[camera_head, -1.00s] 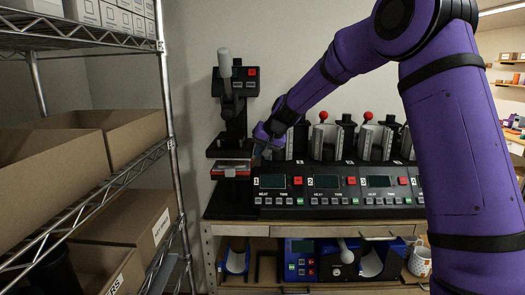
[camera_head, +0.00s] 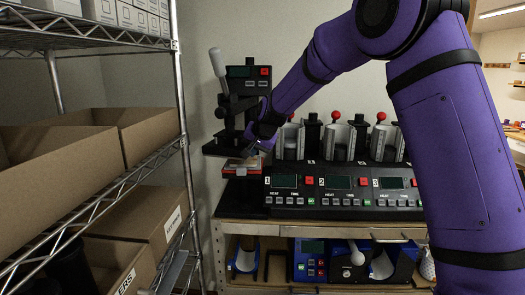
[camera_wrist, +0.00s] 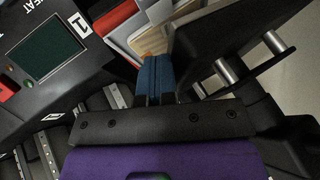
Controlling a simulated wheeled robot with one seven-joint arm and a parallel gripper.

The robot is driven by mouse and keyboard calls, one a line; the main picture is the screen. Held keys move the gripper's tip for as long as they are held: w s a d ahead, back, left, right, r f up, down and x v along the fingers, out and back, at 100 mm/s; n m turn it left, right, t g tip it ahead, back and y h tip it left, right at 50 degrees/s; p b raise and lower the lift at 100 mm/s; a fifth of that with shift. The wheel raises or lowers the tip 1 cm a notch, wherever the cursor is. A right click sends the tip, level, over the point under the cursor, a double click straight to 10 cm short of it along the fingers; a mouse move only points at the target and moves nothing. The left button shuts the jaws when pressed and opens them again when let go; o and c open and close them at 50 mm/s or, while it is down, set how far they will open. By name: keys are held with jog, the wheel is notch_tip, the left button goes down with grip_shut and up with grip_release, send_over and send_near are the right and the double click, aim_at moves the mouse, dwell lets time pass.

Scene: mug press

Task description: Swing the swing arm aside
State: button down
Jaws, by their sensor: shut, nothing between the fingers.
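The black press stands at the left end of the bench in the head view. Its swing arm (camera_head: 228,105) carries a long grey handle (camera_head: 217,62), tilted left, and a flat dark upper plate (camera_head: 222,149). The plate sits turned left of the lower stand, exposing part of a red and pale stack (camera_head: 243,165). My gripper (camera_head: 249,150) is beside the plate's right side. In the wrist view my gripper's blue fingers (camera_wrist: 155,75) are shut and empty, next to the dark plate (camera_wrist: 235,40). Whether they touch it I cannot tell. The stack (camera_wrist: 145,30) shows past the fingertips.
A row of mug presses (camera_head: 345,140) with numbered control boxes (camera_head: 340,188) stands to the right. A wire shelf (camera_head: 178,110) with cardboard boxes (camera_head: 70,160) stands close on the left. Wall space shows between shelf and press.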

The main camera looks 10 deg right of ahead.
aim_at(211, 145)
jog(key=shift+m+h, duration=0.6)
jog(key=shift+m, duration=0.3)
jog(key=a, duration=0.2)
jog(key=w+a, duration=0.1)
jog(key=a, duration=0.2)
jog(key=shift+w, duration=0.2)
jog(key=w+a, duration=0.1)
jog(key=a, duration=0.1)
jog(key=w+a, duration=0.1)
jog(key=a, duration=0.1)
jog(key=w+a, duration=0.1)
jog(key=a, duration=0.1)
jog(key=shift+w+a, duration=0.35)
jog(key=shift+a, duration=0.05)
jog(key=shift+w+a, duration=0.55)
jog(key=shift+a, duration=0.15)
jog(key=shift+d, duration=0.1)
